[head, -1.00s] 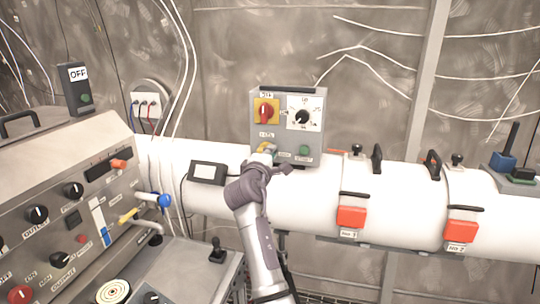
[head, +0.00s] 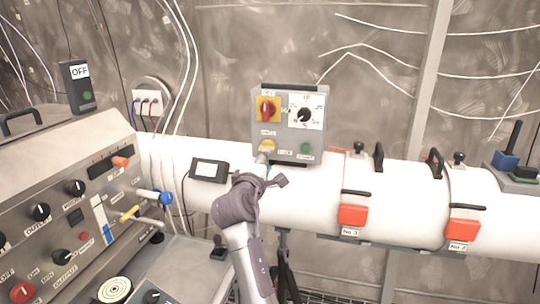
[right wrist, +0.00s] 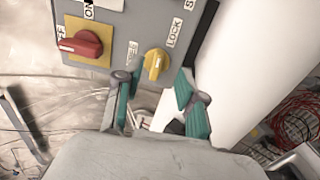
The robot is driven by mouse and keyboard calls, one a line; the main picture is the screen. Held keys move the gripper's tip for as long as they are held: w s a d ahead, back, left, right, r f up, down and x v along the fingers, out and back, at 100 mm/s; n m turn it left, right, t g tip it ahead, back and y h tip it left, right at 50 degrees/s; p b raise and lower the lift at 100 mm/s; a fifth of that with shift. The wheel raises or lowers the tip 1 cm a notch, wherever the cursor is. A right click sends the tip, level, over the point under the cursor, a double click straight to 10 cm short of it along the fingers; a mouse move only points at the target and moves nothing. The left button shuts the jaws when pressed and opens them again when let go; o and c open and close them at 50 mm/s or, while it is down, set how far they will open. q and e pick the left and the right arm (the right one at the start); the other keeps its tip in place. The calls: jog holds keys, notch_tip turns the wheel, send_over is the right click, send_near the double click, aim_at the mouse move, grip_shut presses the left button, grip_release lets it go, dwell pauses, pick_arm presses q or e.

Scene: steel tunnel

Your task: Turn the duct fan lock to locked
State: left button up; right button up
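The duct fan lock is a yellow knob (head: 267,146) low on the grey control box (head: 290,89), which sits on the white duct. In the right wrist view the knob (right wrist: 155,63) lies between a FREE label and a LOCK label (right wrist: 174,33). I cannot tell for sure which label its grip points to. My right gripper (head: 263,159) is just in front of and below the knob. In the right wrist view its teal fingers (right wrist: 157,100) are spread apart with nothing between them, short of the knob. My left gripper is not in view.
The box also carries a red switch on a yellow plate (head: 267,109), a black dial (head: 304,115) and a green button (head: 306,148). A small display (head: 209,170) sits left of my right gripper. Red latches (head: 352,215) are right. A sloped console (head: 60,160) fills the left.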

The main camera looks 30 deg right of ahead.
jog(key=v, duration=0.5)
jog(key=shift+s+a, duration=0.15)
